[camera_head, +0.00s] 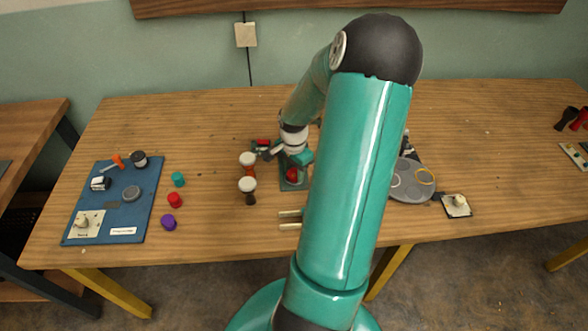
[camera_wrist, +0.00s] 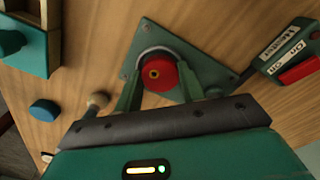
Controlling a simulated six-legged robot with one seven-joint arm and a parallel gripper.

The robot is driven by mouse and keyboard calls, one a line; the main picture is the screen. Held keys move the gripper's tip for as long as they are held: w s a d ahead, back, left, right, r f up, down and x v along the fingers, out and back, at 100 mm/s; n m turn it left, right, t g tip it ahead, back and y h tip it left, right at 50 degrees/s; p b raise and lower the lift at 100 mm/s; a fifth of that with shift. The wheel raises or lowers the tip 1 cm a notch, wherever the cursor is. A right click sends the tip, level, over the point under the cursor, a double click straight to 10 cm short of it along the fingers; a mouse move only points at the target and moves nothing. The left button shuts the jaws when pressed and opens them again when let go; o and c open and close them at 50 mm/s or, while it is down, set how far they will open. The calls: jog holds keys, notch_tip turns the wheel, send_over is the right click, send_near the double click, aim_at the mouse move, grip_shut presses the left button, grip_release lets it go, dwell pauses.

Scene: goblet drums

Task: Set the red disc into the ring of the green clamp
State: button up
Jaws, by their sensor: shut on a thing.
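The red disc (camera_wrist: 160,74), with a yellow centre, sits at the grey ring (camera_wrist: 146,54) of the green clamp (camera_wrist: 208,67) in the wrist view. Part of the ring's curved rim shows beyond the disc; whether the disc lies fully inside it I cannot tell. My gripper (camera_wrist: 158,80) is shut on the disc, one green finger on each side. In the head view the red disc (camera_head: 292,174) shows over the green clamp plate (camera_head: 291,186), just below my wrist. My arm hides the area to the right of the clamp.
Two goblet drums (camera_head: 247,187) stand left of the clamp. A green device with a red part (camera_wrist: 295,70) lies close by. Teal, red and purple cylinders (camera_head: 169,222) stand beside a blue board (camera_head: 110,220). A grey plate (camera_head: 408,190) is at right.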

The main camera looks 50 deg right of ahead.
aim_at(294, 173)
jog(key=shift+s+a+f, duration=0.15)
jog(key=shift+f, duration=0.3)
jog(key=o, duration=1)
jog(key=shift+f, duration=0.15)
jog(key=shift+s, duration=0.2)
jog(key=shift+d, duration=0.2)
jog(key=shift+r, duration=0.35)
jog(key=r, duration=1.3)
jog(key=shift+w, duration=0.35)
